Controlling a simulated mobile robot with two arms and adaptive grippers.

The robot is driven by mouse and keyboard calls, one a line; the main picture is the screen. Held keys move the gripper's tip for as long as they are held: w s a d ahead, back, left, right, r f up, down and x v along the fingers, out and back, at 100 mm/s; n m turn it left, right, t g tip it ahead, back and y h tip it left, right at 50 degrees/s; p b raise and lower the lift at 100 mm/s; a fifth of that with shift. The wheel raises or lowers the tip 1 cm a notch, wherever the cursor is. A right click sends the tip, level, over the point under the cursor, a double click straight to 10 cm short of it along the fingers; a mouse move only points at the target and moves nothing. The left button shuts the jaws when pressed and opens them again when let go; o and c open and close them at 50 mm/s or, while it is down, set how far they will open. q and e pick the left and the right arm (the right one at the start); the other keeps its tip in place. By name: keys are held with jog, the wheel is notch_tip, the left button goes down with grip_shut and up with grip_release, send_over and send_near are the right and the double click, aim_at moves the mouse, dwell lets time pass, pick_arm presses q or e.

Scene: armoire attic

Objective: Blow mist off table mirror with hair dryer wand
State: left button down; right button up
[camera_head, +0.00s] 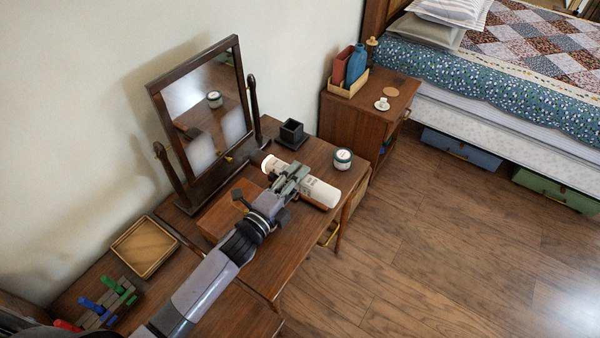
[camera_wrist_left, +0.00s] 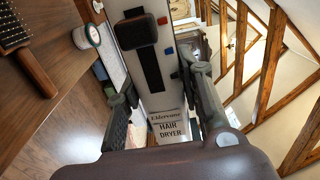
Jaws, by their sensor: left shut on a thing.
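The table mirror (camera_head: 212,82) stands tilted in its dark wooden frame at the back of the dressing table. Two whitish misty patches (camera_head: 201,153) show low on its glass; the upper glass reflects clearly. My left gripper (camera_head: 290,178) is shut around the white hair dryer wand (camera_head: 320,192) and holds it in front of the mirror. In the left wrist view, the wand (camera_wrist_left: 172,135) with "HAIR DRYER" lettering lies between the fingers. My right gripper is not in view.
A dark square holder (camera_head: 291,133) and a lidded jar (camera_head: 342,158) stand at the table's right end. A tray (camera_head: 145,248) and coloured clips (camera_head: 108,302) lie at the left. A hairbrush (camera_wrist_left: 27,60) shows in the wrist view. The nightstand (camera_head: 355,120) stands beyond.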

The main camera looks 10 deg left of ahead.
pick_arm(q)
jog(key=shift+s+r, duration=0.1)
jog(key=shift+s, duration=0.1)
jog(key=shift+w+r+p, duration=0.25)
jog(key=shift+r+p, duration=0.05)
jog(key=shift+r, duration=0.05)
jog(key=w+d+r+p, duration=0.1)
jog(key=w+r+p, duration=0.2)
jog(key=w+r, duration=0.1)
jog(key=shift+d+r, duration=0.4)
jog(key=shift+r, duration=0.25)
jog(key=shift+w, duration=0.1)
jog(key=shift+s+d, duration=0.3)
jog(key=shift+d, duration=0.5)
jog(key=shift+s+d, duration=0.35)
jog(key=shift+d, duration=0.4)
jog(key=shift+s+d, duration=0.3)
jog(key=shift+d, duration=0.5)
jog(key=s+a+f+b, duration=0.2)
jog(key=s+f+b, duration=0.35)
jog(key=f, duration=0.65)
jog(key=a, duration=0.1)
jog(key=w+a, duration=0.1)
jog(key=a, duration=0.2)
jog(key=shift+w+a+r, duration=0.15)
jog(key=shift+w+a, duration=0.2)
jog(key=shift+w, duration=0.05)
